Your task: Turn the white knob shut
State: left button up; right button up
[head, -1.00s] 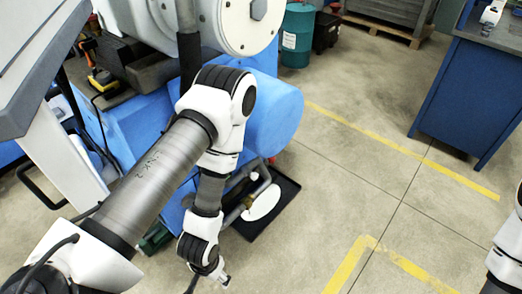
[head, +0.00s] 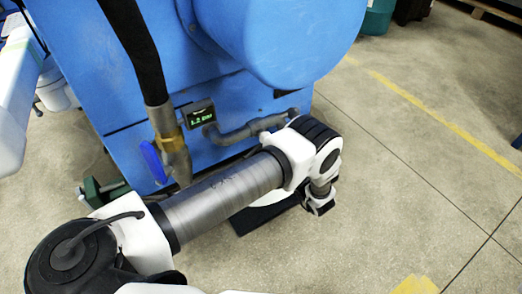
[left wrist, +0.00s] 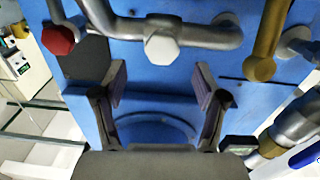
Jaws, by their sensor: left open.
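The white knob (left wrist: 161,47) is a hexagonal cap on a grey pipe at the machine's blue face, in the left wrist view. My left gripper (left wrist: 160,82) is open and empty, with the knob beyond its fingertips and roughly centred between them. The fingers look apart from the knob. In the head view my left arm reaches across the front of the machine, and I cannot make out the knob or the left fingers there. My right gripper is not in view.
A red knob (left wrist: 58,40) and a brass fitting (left wrist: 267,45) flank the white knob. The blue machine (head: 240,60) has a grey pipe (head: 240,133), a small display (head: 199,114) and a blue lever (head: 153,160). Open floor lies to the right.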

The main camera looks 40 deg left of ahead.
aim_at(265, 137)
pick_arm(q)
jog(key=shift+n, duration=0.3)
jog(key=b+x, duration=0.3)
jog(key=x, duration=0.4)
jog(key=shift+s+a+f, duration=0.1)
jog(key=shift+a+f, duration=0.05)
jog(key=shift+a, duration=0.3)
jog(key=c, duration=1.2)
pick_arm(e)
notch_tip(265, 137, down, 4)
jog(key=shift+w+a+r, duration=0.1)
